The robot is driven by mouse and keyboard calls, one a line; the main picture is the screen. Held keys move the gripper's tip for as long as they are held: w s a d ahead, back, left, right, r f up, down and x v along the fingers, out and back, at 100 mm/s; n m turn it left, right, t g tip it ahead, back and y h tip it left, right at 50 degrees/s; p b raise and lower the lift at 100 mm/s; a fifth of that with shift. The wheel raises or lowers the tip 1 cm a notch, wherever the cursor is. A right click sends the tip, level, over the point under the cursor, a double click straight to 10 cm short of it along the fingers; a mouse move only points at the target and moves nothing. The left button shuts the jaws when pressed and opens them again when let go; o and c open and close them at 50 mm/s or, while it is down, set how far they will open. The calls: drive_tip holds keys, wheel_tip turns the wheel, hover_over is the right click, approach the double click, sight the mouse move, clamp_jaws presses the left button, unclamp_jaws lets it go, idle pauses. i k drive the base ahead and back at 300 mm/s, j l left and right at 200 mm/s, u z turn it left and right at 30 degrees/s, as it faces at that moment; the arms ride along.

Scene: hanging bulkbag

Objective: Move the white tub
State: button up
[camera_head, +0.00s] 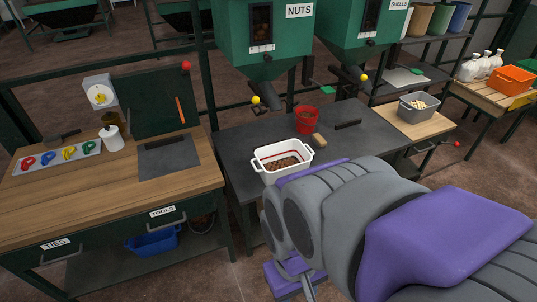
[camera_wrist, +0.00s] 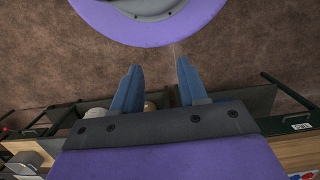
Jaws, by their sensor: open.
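The white tub (camera_head: 264,173) stands on the dark worktop below the NUTS hopper, with brown nuts and a red line inside. The tub cannot be made out in the wrist view, and my fingers cannot be made out in the head view.
A red bucket (camera_head: 307,120) and a tan block (camera_head: 319,140) stand behind the tub. The NUTS hopper (camera_head: 262,35) hangs above with its spout. A grey bin (camera_head: 418,108) stands on the right bench. A wooden workbench (camera_head: 60,205) is at left, with a white canister (camera_head: 112,138).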

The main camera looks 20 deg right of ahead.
sight(275, 161)
drive_tip(key=z, duration=1.7)
drive_tip(key=i+j+z, duration=0.2)
drive_tip(key=j, duration=0.15)
drive_tip(key=i+j+z, duration=0.2)
drive_tip(key=j, duration=0.15)
drive_tip(key=i+j+z, duration=0.15)
drive_tip(key=j, duration=0.25)
drive_tip(key=i+j+z, duration=0.2)
drive_tip(key=j, duration=0.6)
